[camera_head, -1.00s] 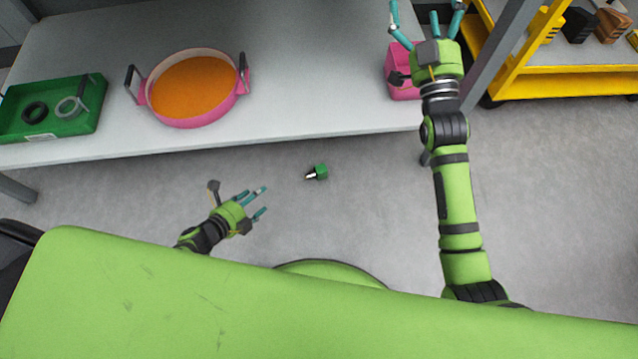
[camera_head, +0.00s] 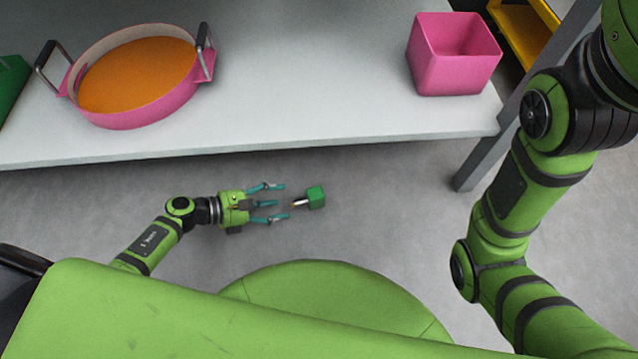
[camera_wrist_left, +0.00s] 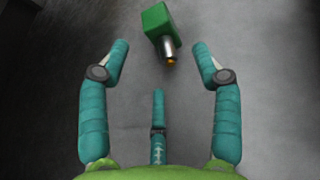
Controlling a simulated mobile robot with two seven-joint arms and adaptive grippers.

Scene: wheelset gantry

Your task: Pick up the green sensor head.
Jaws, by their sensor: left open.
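The green sensor head (camera_head: 316,197) is a small green block with a short metallic stem and an orange-brown tip. It lies on the grey floor in front of the table, its stem pointing left toward my left gripper. My left gripper (camera_head: 275,203) is low near the floor, open and empty, its teal fingers just left of the sensor head and apart from it. In the left wrist view the sensor head (camera_wrist_left: 160,27) shows beyond the spread fingers (camera_wrist_left: 160,75), stem toward them. My right arm rises at the right of the head view; its gripper is out of the picture.
A grey table (camera_head: 330,110) stands behind, its front edge above the floor. On it are a pink pan with orange inside (camera_head: 140,115), a pink open box (camera_head: 450,75) and part of a green tray (camera_head: 10,90). A table leg (camera_head: 480,160) stands at right. Floor around the sensor head is clear.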

